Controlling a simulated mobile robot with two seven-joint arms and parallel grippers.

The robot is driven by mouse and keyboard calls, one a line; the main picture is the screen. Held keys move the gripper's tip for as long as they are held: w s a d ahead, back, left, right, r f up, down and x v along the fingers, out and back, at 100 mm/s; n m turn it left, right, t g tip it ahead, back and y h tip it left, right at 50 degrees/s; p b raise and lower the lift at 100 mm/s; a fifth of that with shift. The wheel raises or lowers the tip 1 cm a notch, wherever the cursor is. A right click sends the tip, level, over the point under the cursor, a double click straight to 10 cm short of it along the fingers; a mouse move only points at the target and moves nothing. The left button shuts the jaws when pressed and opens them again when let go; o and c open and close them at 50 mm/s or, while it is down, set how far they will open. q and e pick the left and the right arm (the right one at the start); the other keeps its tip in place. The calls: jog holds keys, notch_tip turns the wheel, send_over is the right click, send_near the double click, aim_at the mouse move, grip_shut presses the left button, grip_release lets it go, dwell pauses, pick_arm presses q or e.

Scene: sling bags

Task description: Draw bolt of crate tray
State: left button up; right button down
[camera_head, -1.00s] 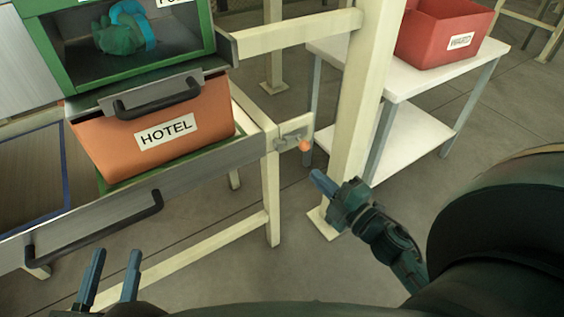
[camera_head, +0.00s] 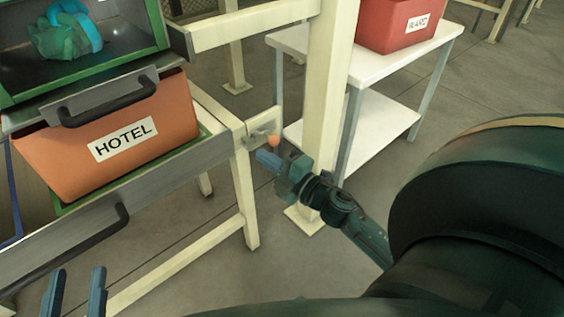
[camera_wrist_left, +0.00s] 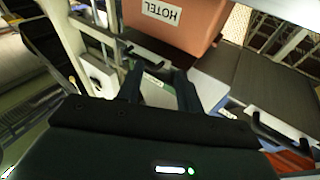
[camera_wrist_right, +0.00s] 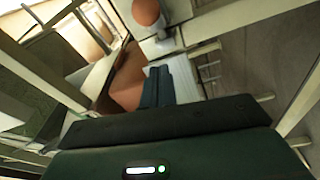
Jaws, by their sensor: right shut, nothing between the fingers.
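The bolt (camera_head: 259,133) sits on the cream frame at the right end of the crate tray and ends in an orange knob (camera_head: 273,142). The knob also shows large at the top of the right wrist view (camera_wrist_right: 146,12). The tray (camera_head: 180,160) holds an orange crate (camera_head: 110,130) labelled HOTEL. My right gripper (camera_head: 266,160) is shut and empty, with its tips just below and beside the knob; I cannot tell whether they touch. In the right wrist view its fingers (camera_wrist_right: 157,85) point toward the bolt. My left gripper (camera_head: 76,290) is open and empty at the lower left.
A cream post (camera_head: 327,110) stands just right of the bolt, close to my right gripper. Behind it is a white table (camera_head: 370,75) with a red WARD bin (camera_head: 400,25). A green-framed tray (camera_head: 85,75) sits above the crate. The tray front has a dark handle (camera_head: 90,235).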

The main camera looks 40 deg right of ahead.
jog(key=x, duration=0.4)
pick_arm(q)
jog(key=shift+w+d+r+h+b, duration=0.15)
jog(key=shift+r+h+b, duration=0.4)
jog(key=shift+b, duration=0.4)
pick_arm(e)
jog(key=d, duration=0.2)
jog(key=s+d+f, duration=0.1)
jog(key=d, duration=0.1)
jog(key=shift+d, duration=0.15)
pick_arm(q)
jog(key=shift+f, duration=0.2)
pick_arm(e)
jog(key=shift+w+d, duration=0.15)
jog(key=shift+d, duration=1.55)
jog(key=shift+r, duration=0.1)
